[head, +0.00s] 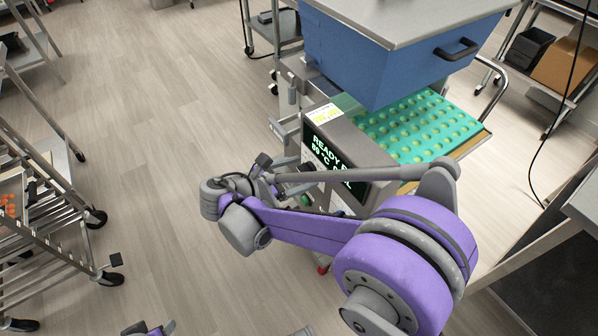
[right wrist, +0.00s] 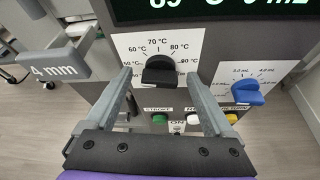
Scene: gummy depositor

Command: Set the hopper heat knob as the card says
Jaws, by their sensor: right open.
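The black hopper heat knob (right wrist: 160,72) is on the front panel in the right wrist view, under a white dial marked 60, 70 and 80 °C and more. My right gripper (right wrist: 159,78) is open, with one finger on each side of the knob. I cannot tell whether the fingers touch it. The knob's exact setting is unclear. My own right arm hides much of the panel there. My left gripper's jaws do not show.
A "4 mm" block (right wrist: 54,68) is at left. The display (head: 330,152) reads READY. A blue hopper (head: 375,62) stands above a teal mould tray (head: 415,127). Wire racks stand at left.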

